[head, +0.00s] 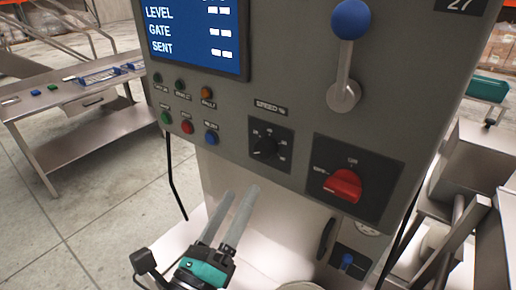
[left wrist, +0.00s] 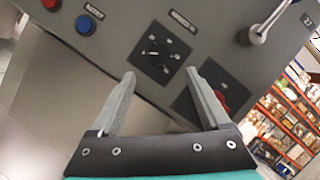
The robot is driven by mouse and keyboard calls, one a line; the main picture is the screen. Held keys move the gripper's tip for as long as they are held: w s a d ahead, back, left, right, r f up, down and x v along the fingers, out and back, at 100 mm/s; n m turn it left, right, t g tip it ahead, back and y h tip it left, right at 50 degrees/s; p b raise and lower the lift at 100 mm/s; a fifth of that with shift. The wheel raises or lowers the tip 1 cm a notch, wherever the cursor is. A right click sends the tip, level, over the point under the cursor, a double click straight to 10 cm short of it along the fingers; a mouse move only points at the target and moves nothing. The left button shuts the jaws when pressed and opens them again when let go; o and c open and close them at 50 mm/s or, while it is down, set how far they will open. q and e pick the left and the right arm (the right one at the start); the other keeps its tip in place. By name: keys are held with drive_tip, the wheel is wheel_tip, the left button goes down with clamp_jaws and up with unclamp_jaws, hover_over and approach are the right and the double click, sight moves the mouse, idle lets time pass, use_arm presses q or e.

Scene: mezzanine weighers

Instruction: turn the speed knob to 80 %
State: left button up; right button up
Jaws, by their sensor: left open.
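The speed knob (head: 265,148) is a small black dial on a dark square plate with pale scale marks, under a "SPEED %" label (head: 270,107). Its pointer seems to aim to the lower left in the head view, but the exact setting is too small to read. The knob also shows in the left wrist view (left wrist: 155,52), ahead of the fingertips. My left gripper (head: 240,205) is open and empty, below and in front of the panel, apart from the knob. In the left wrist view its two grey fingers (left wrist: 162,80) stand wide apart. My right gripper is in neither view.
A red rotary switch (head: 343,185) is right of the knob, and a blue-ball lever (head: 345,60) is above it. Lamps and buttons (head: 187,127) are to the left, under the blue screen (head: 195,32). A steel table (head: 90,115) stands at left.

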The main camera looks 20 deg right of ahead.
sight(262, 153)
use_arm(q)
drive_tip(key=p+x, duration=0.2)
drive_tip(key=x, duration=0.7)
drive_tip(key=shift+w+d, duration=0.1)
drive_tip(key=shift+w, duration=0.05)
clamp_jaws()
idle(0.4)
